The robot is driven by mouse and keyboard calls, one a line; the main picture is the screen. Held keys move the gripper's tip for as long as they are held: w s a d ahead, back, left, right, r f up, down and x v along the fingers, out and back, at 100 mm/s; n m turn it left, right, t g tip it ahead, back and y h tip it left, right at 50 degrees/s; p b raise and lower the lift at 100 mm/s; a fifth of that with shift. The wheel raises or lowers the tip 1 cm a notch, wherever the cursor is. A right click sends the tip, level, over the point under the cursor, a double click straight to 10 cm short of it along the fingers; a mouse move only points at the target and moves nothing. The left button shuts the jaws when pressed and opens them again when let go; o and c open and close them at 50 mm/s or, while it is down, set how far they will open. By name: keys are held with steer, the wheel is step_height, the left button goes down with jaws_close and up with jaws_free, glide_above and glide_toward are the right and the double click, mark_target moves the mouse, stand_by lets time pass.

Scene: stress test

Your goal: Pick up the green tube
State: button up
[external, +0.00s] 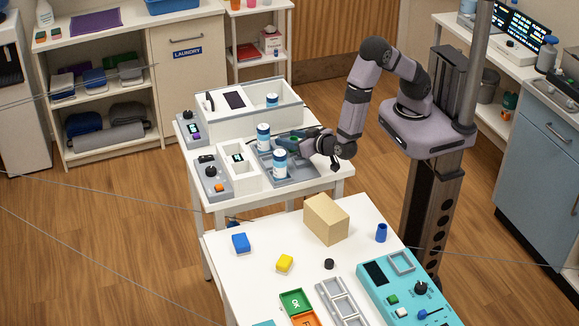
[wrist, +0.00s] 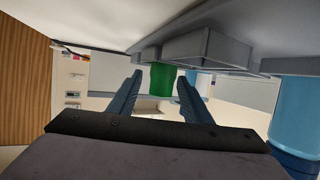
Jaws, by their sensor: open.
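The green tube (wrist: 162,77) shows in the wrist view between and beyond my fingertips, beside a grey raised block. My gripper (wrist: 160,79) is open, with one finger on each side of the tube in the picture; I cannot tell whether either touches it. In the external view my gripper (external: 297,137) reaches left, low over the grey tray (external: 296,172) on the far white table. Only a dark green patch shows under the fingers there, so the tube is mostly hidden.
Two blue-and-white bottles stand close to my gripper, one behind (external: 263,137) and one in front (external: 280,164). A blue bottle (wrist: 294,115) fills the right side of the wrist view. A white walled box (external: 243,120) stands behind. A tan block (external: 326,219) sits on the near table.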

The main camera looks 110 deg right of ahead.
steer(key=shift+x, duration=1.05)
steer(key=c, duration=1.1)
steer(key=shift+r, duration=0.2)
step_height(320, 180, up, 10)
